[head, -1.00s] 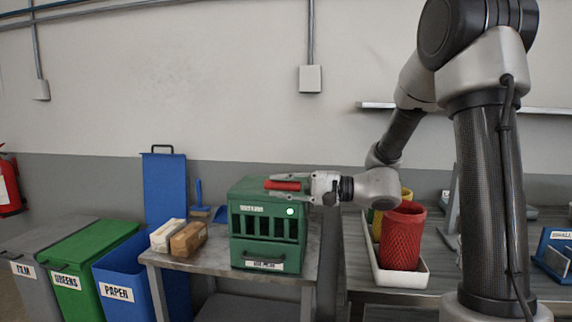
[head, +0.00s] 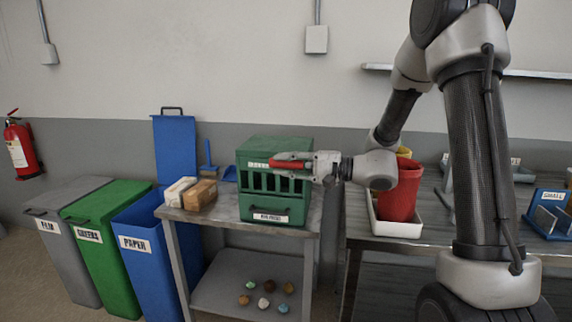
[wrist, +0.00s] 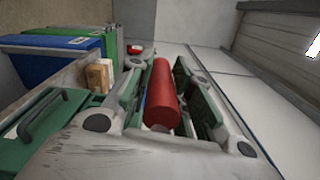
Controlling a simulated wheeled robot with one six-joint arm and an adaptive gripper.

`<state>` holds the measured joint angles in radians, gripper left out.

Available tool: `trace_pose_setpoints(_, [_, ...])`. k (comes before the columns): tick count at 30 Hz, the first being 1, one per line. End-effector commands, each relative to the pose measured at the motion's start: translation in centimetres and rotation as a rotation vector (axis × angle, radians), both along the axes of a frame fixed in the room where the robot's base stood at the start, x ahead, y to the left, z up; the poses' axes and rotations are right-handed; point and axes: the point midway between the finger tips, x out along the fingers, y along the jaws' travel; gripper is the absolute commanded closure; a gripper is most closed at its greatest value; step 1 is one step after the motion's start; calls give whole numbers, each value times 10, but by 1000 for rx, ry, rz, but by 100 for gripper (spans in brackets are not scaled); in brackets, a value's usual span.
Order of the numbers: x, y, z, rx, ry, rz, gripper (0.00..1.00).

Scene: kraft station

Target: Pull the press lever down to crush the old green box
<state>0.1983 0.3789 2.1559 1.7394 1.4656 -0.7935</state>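The press (head: 275,148) is a green, box-shaped machine with dark front slots, standing on a small grey table in the head view. Its lever has a red handle (head: 288,164), level with the label at the upper front. My gripper (head: 290,165) reaches in from the right, its fingers on either side of the handle, and looks shut on it. The wrist view shows the red handle (wrist: 162,95) lying lengthwise between the fingers (wrist: 163,85). I cannot make out a separate green box inside; the slots are too dark.
Two small packages, white (head: 179,191) and brown (head: 201,195), lie left of the press. Grey, green (head: 112,245) and blue (head: 150,250) bins stand further left. Several small lumps lie on the shelf (head: 225,290) below. A white tray (head: 398,228) with a red basket (head: 397,200) is at right.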

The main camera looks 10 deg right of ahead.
Motion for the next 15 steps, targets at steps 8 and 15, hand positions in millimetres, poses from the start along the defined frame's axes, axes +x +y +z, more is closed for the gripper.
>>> trace_pose_setpoints(8, [-4,0,-7,-11,15,7,56])
trace_pose_setpoints(15, [-4,0,0,-9,9,8,56])
